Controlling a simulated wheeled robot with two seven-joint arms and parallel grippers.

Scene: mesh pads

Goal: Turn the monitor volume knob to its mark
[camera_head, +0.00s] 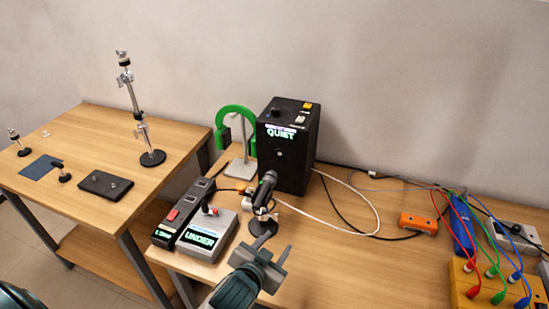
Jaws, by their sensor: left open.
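The monitor (294,163) is an upright black box at the back of the right table, with a lit "QUIET" display (281,133). Its top carries a small dark knob (275,111), a white part (299,119) and an orange part (307,105). I take the dark one for the volume knob, but cannot make out its mark. My left gripper (268,259) is open and empty at the lower middle, in front of and below the monitor, apart from it. My right gripper is not in view.
A microphone on a stand (264,203) stands between my left gripper and the monitor. A grey box reading "UNDER" (208,236), a power strip (183,213) and green headphones on a stand (236,120) are to the left. Cables (350,230) lie right of the monitor.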

